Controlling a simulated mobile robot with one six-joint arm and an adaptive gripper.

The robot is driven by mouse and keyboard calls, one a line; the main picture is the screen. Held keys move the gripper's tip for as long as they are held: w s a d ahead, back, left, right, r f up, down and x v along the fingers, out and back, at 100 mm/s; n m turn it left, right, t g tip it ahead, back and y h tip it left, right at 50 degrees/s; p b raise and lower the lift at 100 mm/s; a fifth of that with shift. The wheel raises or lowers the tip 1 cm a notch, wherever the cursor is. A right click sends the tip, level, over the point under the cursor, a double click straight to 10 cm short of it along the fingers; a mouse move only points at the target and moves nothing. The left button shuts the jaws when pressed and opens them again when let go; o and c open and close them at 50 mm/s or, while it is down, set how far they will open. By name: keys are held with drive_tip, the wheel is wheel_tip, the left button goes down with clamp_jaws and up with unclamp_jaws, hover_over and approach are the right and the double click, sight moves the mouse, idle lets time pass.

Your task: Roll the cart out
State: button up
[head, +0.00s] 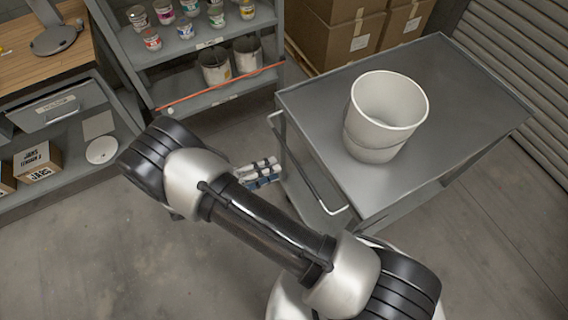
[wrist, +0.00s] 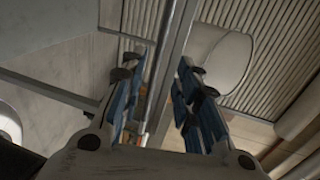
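The cart (head: 462,150) is grey with a flat top and stands at the right in the head view. Its pale handle bar (head: 310,172) runs along the cart's left side. A white bucket (head: 376,150) stands upright on the top. My gripper (head: 277,172), with blue fingers, is just left of the handle in the head view. In the wrist view the two fingers (wrist: 165,95) are apart, and a long bar (wrist: 158,75), seemingly the handle, runs between them. Contact with it cannot be told. My arm hides part of the cart's near lower side.
A shelf rack (head: 215,100) with small tubs and cans stands behind, left of the cart. Cardboard boxes (head: 340,40) are behind the cart, and a ribbed shutter (head: 515,55) is at the right. A workbench (head: 50,65) is at the left. The floor (head: 130,265) in front is clear.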

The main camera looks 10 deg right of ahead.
drive_tip(key=v, duration=0.2)
drive_tip(key=shift+s+a+r, duration=0.1)
drive_tip(key=shift+s+a, duration=0.05)
drive_tip(key=shift+a, duration=0.25)
idle(0.3)
